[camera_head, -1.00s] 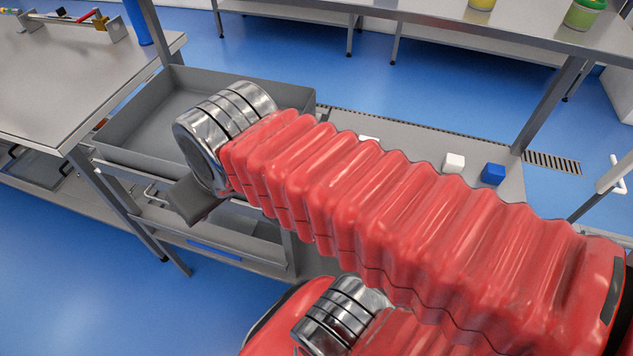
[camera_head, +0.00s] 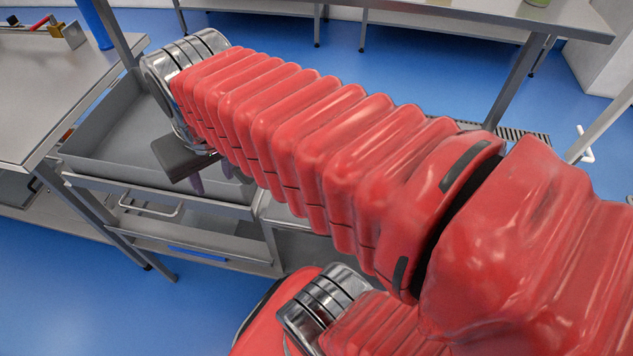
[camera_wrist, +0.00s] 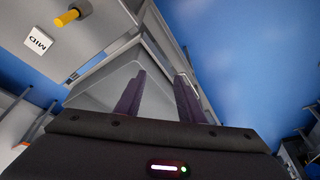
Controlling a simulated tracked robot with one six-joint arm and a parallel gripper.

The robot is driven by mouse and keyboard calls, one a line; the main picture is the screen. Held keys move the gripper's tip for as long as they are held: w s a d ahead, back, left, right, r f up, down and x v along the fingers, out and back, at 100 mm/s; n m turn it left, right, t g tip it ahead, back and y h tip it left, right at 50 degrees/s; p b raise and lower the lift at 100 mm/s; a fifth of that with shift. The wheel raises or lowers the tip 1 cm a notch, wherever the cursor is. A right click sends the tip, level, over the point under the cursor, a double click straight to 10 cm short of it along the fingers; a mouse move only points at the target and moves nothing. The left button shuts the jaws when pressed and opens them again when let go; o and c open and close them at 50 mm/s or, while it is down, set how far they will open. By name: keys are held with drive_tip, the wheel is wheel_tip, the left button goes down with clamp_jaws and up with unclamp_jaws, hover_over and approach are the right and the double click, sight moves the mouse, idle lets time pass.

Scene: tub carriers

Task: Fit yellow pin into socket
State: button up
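In the wrist view a yellow pin (camera_wrist: 67,18) shows at the top left, with its far end at a grey round part (camera_wrist: 80,6). I cannot tell whether that part is a socket or how the pin sits in it. My gripper (camera_wrist: 160,82) is open and empty, with its two dark purple fingers apart, and the pin is well clear of them. In the head view my gripper (camera_head: 211,177) hangs over the grey tub (camera_head: 95,165), mostly hidden by my red arm. No other socket can be made out.
A steel bench (camera_head: 440,15) stands behind. Blue floor is free at the front left.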

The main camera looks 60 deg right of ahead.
drive_tip(key=s+d+m+g+y, duration=0.1)
drive_tip(key=s+d+m, duration=0.3)
drive_tip(key=d, duration=0.6)
drive_tip(key=s+d+m+g+y, duration=0.1)
drive_tip(key=s+d+m+g, duration=0.2)
drive_tip(key=d+m, duration=0.3)
drive_tip(key=d, duration=0.4)
drive_tip(key=shift+s+f, duration=0.3)
drive_tip(key=shift+s, duration=0.1)
drive_tip(key=shift+f, duration=0.15)
drive_tip(key=f, duration=0.5)
drive_tip(key=a+f, duration=0.1)
drive_tip(key=f, duration=0.2)
drive_tip(key=shift+s+f, duration=0.15)
drive_tip(key=shift+s+a+f, duration=0.1)
drive_tip(key=shift+f, duration=1.2)
drive_tip(key=shift+a+f, duration=0.1)
drive_tip(key=shift+f, duration=1.2)
drive_tip(key=shift+c, duration=0.7)
